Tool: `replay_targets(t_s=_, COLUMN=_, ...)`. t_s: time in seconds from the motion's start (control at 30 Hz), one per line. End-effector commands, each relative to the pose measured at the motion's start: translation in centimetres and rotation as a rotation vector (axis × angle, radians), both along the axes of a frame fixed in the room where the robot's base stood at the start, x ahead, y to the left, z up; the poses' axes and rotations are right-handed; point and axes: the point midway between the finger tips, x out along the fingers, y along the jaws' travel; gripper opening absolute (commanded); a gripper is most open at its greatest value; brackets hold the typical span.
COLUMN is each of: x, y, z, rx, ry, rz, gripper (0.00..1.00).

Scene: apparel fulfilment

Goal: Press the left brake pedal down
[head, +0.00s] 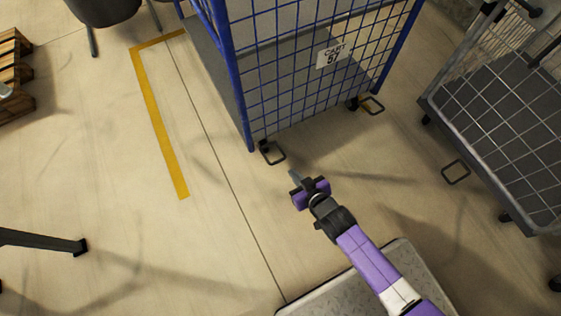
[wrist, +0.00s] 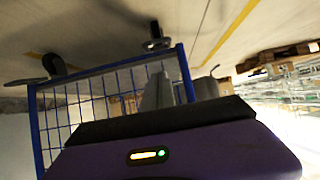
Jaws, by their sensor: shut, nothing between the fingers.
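The blue mesh cart (head: 300,75), labelled "CART 57", stands at the top centre of the head view. Its left brake pedal (head: 273,152) is a dark loop low at the cart's near left corner, just above the floor. A second pedal (head: 372,105) shows at the right corner. My gripper (head: 296,178) is shut and empty, a little below and right of the left pedal in the picture, apart from it. In the wrist view the cart (wrist: 110,90) appears tilted behind my gripper's grey fingers (wrist: 180,95).
A grey cart (head: 500,130) with its own pedal loop (head: 456,172) stands at the right. A yellow floor line (head: 157,110) runs left of the blue cart. A wooden pallet (head: 14,75) lies at the far left. The floor around the left pedal is clear.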

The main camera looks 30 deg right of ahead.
Motion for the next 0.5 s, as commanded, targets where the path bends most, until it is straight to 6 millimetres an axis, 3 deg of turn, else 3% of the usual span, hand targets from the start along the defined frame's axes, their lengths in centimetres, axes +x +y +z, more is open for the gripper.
replay_targets(t_s=0.27, x=0.9, y=0.0, z=-0.7, rx=0.000, ry=-0.003, rz=0.001, gripper=0.00)
replay_targets(t_s=0.5, x=4.4, y=0.1, z=-3.1, rx=0.000, ry=-0.005, rz=0.002, gripper=0.00)
